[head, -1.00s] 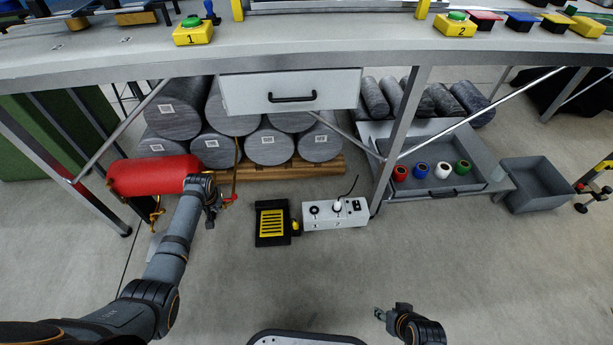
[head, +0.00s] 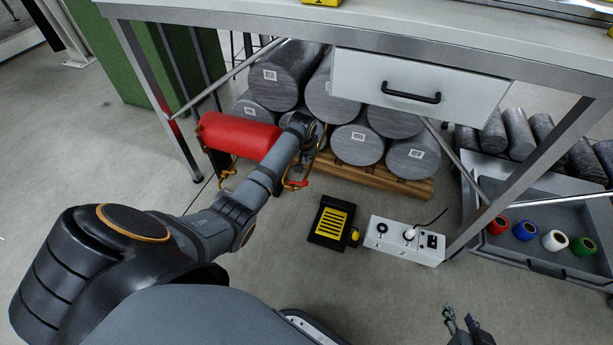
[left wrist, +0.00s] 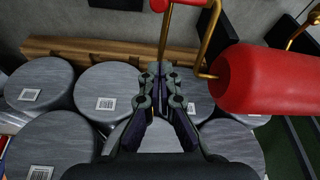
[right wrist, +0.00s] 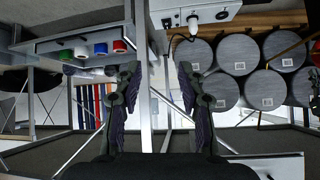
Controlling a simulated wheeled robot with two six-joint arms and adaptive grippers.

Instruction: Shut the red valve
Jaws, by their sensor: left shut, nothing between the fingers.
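A red cylinder (head: 240,137) lies at the left under the bench, with yellow-brass piping at its end. A small red part (head: 297,184), likely the valve handle, shows low on that piping in the head view. In the left wrist view, the red part (left wrist: 190,2) is cut off by the top edge, with the brass pipe (left wrist: 206,45) beside the red cylinder (left wrist: 262,78). My left gripper (left wrist: 160,72) is shut and empty, its tips close to a thin brass pipe; contact cannot be told. My right gripper (right wrist: 158,75) is open and empty, away from the valve.
Grey rolls (head: 354,142) are stacked on a wooden pallet (head: 405,186) behind the piping. A yellow-black pedal (head: 332,222) and a white control box (head: 404,240) stand on the floor. The bench leg (head: 525,175) and drawer (head: 420,88) are to the right.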

